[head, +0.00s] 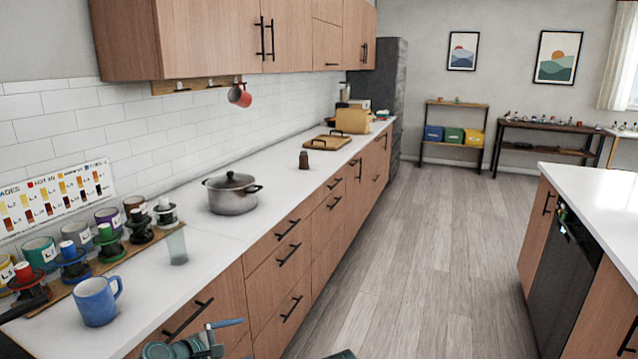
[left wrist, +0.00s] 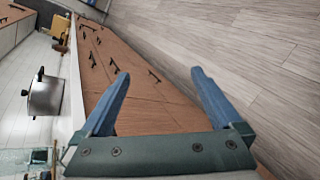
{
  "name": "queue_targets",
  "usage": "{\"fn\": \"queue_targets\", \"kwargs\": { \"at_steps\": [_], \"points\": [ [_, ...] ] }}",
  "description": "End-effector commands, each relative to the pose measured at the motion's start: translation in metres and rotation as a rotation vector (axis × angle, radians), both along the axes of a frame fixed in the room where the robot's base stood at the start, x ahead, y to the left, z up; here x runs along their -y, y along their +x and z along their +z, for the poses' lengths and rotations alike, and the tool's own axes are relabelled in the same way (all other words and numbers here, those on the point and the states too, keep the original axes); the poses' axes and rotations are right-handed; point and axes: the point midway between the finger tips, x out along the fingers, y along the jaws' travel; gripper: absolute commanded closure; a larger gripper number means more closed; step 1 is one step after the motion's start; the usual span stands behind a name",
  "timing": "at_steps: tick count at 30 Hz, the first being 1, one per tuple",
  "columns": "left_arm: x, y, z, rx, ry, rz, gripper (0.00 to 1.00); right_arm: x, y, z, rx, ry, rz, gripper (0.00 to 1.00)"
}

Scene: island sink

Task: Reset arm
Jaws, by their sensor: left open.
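My left gripper (left wrist: 160,75) is open and empty, its two blue fingers spread apart in the left wrist view, in front of brown cabinet fronts and the floor. In the head view part of my left arm, with a blue finger, shows at the bottom edge, in front of the lower drawers and right of the counter's front edge. It touches nothing that I can see. A small dark green piece of my body shows at the bottom middle of the head view; my right gripper's fingers are not visible.
The blue mug (head: 97,301) stands near the counter's front edge. Beyond it are a clear glass (head: 177,246) and a lidded steel pot (head: 232,196), also in the left wrist view (left wrist: 46,97). Several mugs line the wall. The floor (head: 430,270) is clear; a white-topped island (head: 600,205) stands right.

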Motion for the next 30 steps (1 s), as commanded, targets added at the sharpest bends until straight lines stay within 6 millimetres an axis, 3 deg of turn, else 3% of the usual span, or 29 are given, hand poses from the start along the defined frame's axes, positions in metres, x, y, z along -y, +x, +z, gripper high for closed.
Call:
{"fn": "queue_targets", "kwargs": {
  "at_steps": [1,3,6,9,15,22,30],
  "points": [
    [0.034,-0.011,-0.017,-0.012,0.129,-0.149,0.01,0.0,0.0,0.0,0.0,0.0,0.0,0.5],
    [0.069,-0.03,-0.041,-0.022,0.318,-0.36,0.01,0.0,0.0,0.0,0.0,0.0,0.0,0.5],
    [0.105,-0.062,-0.071,-0.028,0.569,-0.666,0.01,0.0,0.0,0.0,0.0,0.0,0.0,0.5],
    [0.125,-0.093,-0.093,-0.03,0.787,-0.959,0.01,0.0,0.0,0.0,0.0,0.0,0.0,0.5],
    [0.136,-0.135,-0.113,-0.041,1.083,-1.404,0.01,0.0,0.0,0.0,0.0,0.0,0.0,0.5],
    [0.136,-0.165,-0.115,-0.068,1.305,-1.788,0.01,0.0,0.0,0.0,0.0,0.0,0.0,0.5],
    [0.132,-0.165,-0.057,-0.075,1.314,-1.8,0.01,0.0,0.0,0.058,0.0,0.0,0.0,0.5]
  ]
}}
